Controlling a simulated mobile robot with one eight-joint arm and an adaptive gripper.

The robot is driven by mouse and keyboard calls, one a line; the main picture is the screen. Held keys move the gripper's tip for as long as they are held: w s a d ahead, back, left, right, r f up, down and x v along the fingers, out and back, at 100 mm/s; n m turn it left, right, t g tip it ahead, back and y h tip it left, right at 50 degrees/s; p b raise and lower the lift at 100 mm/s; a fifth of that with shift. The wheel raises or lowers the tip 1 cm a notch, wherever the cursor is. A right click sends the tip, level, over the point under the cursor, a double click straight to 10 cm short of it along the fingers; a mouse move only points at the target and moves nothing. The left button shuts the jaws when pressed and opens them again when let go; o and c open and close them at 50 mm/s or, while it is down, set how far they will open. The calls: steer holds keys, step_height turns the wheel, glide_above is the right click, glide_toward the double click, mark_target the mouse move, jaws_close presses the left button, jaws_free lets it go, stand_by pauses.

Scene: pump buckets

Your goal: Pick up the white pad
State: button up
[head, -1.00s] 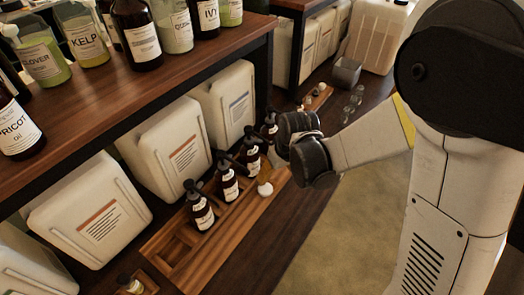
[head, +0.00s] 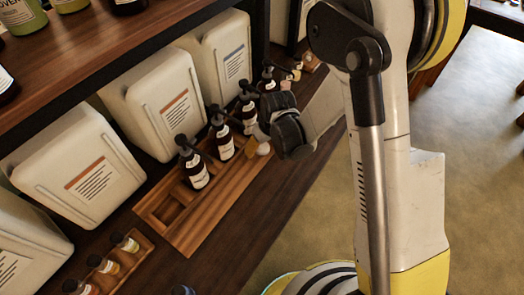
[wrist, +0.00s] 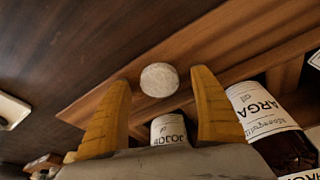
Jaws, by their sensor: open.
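The white pad (wrist: 159,80) is a small, round, pale disc at the front edge of the wooden bottle tray (wrist: 110,112). It also shows in the head view (head: 263,149), next to the tray's right front part. My gripper (wrist: 160,84) is open, with its two yellow-orange fingers apart. In the wrist view the pad appears in the gap between the fingertips, with space on both sides. I cannot tell how far the fingertips are above it. In the head view one finger shows close beside the pad.
Dark pump bottles (head: 194,163) stand in the tray close to my gripper. An argan oil bottle (wrist: 262,118) is right beside the right finger. Large white canisters (head: 152,102) line the back, under a wooden shelf (head: 110,62). Small bottles (head: 103,264) sit at the lower left.

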mark_target(263, 147)
steer(key=shift+f, duration=0.1)
steer(key=c, duration=0.9)
steer(key=shift+r+p, duration=0.35)
steer(key=shift+r, duration=0.05)
step_height(263, 147, up, 4)
steer(key=shift+p, duration=1)
steer(key=s+d+r+p, duration=0.3)
steer(key=s+d+r, duration=0.3)
steer(key=d, duration=0.4)
steer(key=shift+r, duration=0.1)
steer(key=c, duration=0.4)
